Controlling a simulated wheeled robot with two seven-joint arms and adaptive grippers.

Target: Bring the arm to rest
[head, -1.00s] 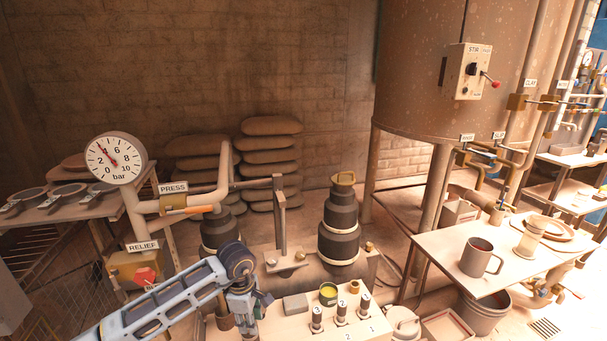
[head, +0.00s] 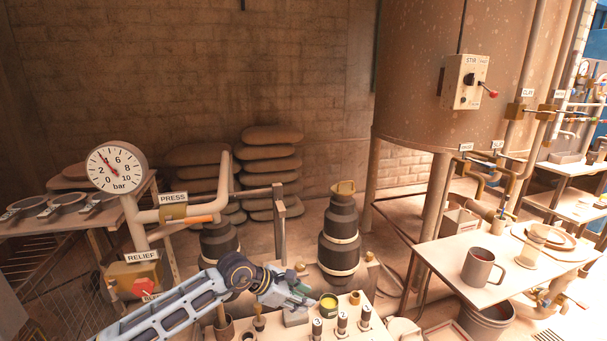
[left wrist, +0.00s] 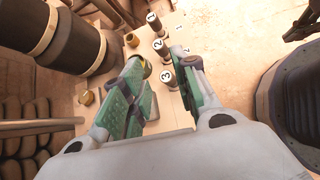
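My left arm comes in from the lower left in the head view. Its gripper (head: 306,297) points to the right, above the pale bench, close to the small cup with yellow-green contents (head: 329,302). In the left wrist view the two green fingers of the left gripper (left wrist: 162,66) stand apart with nothing held between them. The numbered dark pegs 3 (left wrist: 168,80), 2 (left wrist: 160,48) and 1 (left wrist: 153,20) show beyond and between the fingers. My right gripper is not recognizable in either view.
A dark stacked cylinder (head: 340,235) stands behind the gripper. The pressure gauge (head: 116,167) and the red-handled relief valve (head: 144,286) are at the left. A side table (head: 455,262) with a mug (head: 479,267) is at the right. Open air lies above the bench.

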